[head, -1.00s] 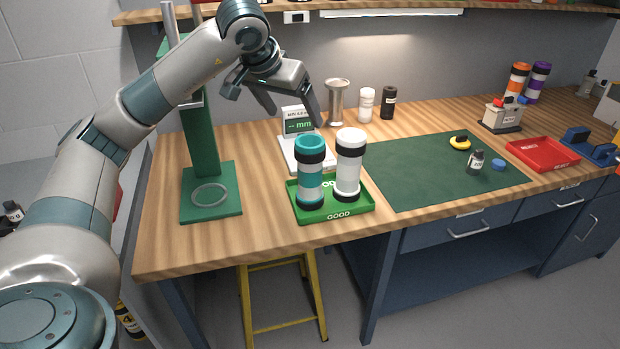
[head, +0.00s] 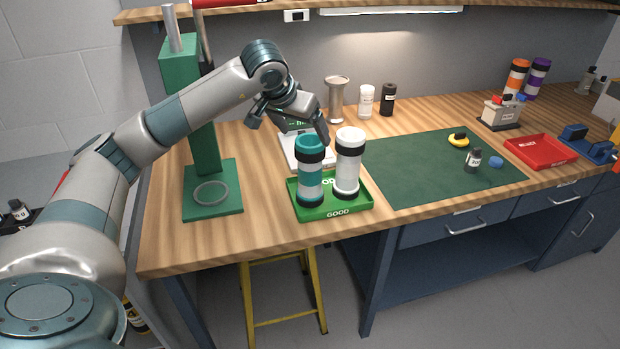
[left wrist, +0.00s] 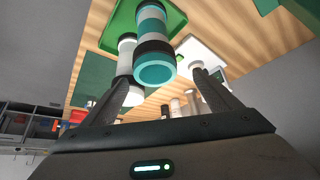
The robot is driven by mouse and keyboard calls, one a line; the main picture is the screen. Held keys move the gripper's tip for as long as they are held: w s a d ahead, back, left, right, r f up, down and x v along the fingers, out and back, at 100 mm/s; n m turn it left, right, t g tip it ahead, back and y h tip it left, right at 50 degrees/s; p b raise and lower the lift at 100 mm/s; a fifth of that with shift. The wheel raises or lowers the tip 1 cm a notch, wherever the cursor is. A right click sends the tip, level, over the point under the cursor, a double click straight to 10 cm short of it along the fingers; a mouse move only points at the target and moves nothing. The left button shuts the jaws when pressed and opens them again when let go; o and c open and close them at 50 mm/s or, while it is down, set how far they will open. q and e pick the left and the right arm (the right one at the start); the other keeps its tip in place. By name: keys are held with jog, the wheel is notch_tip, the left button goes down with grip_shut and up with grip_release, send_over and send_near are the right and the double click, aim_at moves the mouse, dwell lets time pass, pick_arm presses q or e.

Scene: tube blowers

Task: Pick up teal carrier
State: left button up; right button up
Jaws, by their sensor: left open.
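The teal carrier (head: 310,168), a teal and white cylinder with black bands, stands upright in the green GOOD tray (head: 333,213). A white carrier (head: 348,165) stands upright beside it on the right. My left gripper (head: 290,132) is open and empty, just above and behind the teal carrier's top. In the left wrist view, the teal carrier (left wrist: 154,45) shows its open teal end between and beyond the two fingers (left wrist: 165,92). The white carrier (left wrist: 126,55) is beside it there, near the left finger. My right gripper is not in view.
A small white gauge (head: 296,152) sits behind the tray. A green stand (head: 208,145) rises at the left. A metal cup (head: 336,98), a white bottle (head: 366,101) and a black bottle (head: 388,99) stand at the back. The green mat (head: 430,180) is mostly clear.

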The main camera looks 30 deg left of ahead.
aim_at(310, 142)
pick_arm(q)
jog(key=p+x, duration=0.2)
jog(key=x, duration=0.2)
jog(key=shift+d+f+p, duration=0.35)
jog(key=shift+d+p, duration=0.05)
jog(key=shift+w+f, duration=0.1)
jog(key=shift+f, duration=0.2)
jog(key=shift+c, duration=0.2)
jog(key=c, duration=1.6)
jog(key=shift+r, duration=0.1)
